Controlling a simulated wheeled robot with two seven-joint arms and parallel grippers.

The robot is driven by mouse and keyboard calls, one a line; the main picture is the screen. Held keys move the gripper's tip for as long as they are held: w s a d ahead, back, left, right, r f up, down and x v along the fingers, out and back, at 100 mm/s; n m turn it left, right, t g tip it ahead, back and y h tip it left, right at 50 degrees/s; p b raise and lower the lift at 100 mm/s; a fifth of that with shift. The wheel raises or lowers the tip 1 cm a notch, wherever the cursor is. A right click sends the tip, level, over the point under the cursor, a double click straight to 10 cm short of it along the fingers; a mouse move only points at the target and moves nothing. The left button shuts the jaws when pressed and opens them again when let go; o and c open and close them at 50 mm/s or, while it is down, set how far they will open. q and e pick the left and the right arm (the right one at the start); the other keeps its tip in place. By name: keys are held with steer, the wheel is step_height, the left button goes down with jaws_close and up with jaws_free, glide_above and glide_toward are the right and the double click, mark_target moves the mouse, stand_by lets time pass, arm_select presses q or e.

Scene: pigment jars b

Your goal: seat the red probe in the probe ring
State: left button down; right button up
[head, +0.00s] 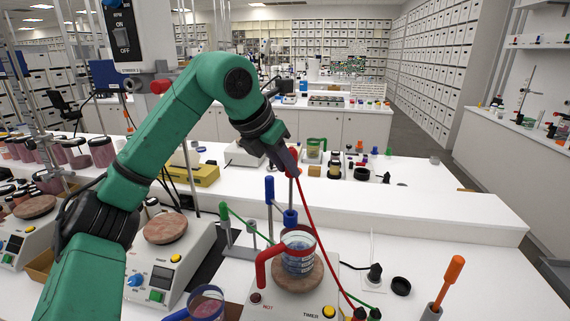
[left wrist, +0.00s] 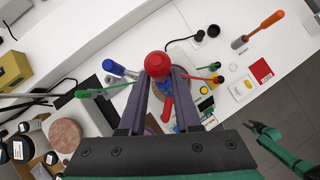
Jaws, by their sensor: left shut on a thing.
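The red probe (head: 292,158) is held upright in my left gripper (head: 286,157), high above the hot plate. Its grey stem points down at the blue probe ring (head: 290,217); I cannot tell whether the tip is in the ring or just above it. In the left wrist view the probe's red head (left wrist: 157,65) sits between the jaws, with blue parts of the ring (left wrist: 163,88) partly hidden beneath it. A dark gripper on a green arm, my right one (left wrist: 264,130), shows at the lower right; its jaw gap is unclear.
A glass beaker with a red handle (head: 268,262) stands on the hot plate below the ring. A blue post (head: 269,191) rises beside the ring. A red cable (head: 322,240) runs down to the right. An orange-handled tool (head: 452,270) stands at right.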

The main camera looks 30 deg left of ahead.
arm_select(q)
steer(key=shift+f+b, duration=3.75)
steer(key=shift+f, duration=1.1)
steer(key=c, duration=0.5)
jaws_free()
steer(key=shift+r, duration=0.1)
steer(key=p, duration=0.2)
glide_toward(290, 209)
steer(key=v, duration=0.8)
steer(key=shift+a+f, duration=0.1)
steer(key=shift+f, duration=0.25)
steer(key=shift+w, duration=0.1)
